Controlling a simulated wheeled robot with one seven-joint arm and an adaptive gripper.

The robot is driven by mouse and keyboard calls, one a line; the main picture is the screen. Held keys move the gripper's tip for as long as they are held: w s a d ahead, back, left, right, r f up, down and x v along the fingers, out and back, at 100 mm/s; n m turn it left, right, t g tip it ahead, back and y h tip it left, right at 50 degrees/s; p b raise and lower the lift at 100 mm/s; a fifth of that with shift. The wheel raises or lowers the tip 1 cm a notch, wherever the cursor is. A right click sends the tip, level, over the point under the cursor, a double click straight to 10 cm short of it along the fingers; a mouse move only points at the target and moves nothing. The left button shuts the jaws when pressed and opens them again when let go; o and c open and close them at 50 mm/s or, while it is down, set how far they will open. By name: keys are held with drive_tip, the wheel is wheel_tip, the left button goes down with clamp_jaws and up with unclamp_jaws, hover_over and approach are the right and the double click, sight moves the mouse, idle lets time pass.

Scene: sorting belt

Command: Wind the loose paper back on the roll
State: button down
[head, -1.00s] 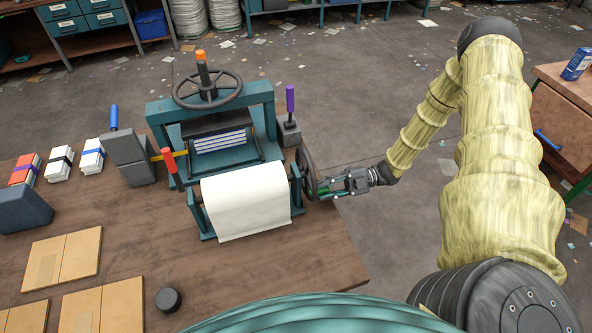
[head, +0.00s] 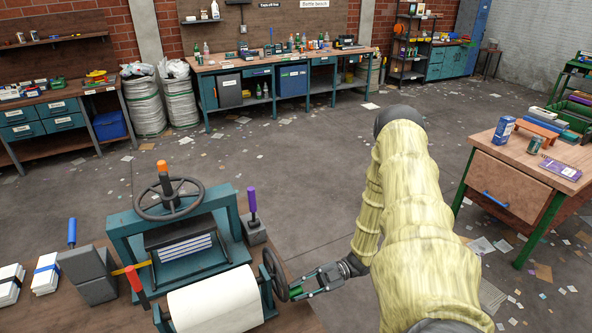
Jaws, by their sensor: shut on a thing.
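The white paper roll (head: 215,300) lies on the front of the teal press (head: 240,212), at the bottom of the head view. Its lower part and any loose paper are cut off by the picture's edge. A dark handwheel (head: 270,272) stands at the roll's right end. My gripper (head: 297,289) is at the right side of this wheel, shut on its handle, which is mostly hidden between the fingers.
A purple-handled tool (head: 252,205) stands in a dark block behind the wheel. A red lever (head: 134,280) rises left of the roll. A wooden desk (head: 522,165) stands at the right. The littered floor between is open.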

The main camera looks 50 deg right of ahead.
drive_tip(key=c, duration=1.2)
unclamp_jaws()
drive_tip(key=shift+d, duration=0.15)
drive_tip(key=v, duration=1.2)
drive_tip(key=shift+f, duration=0.1)
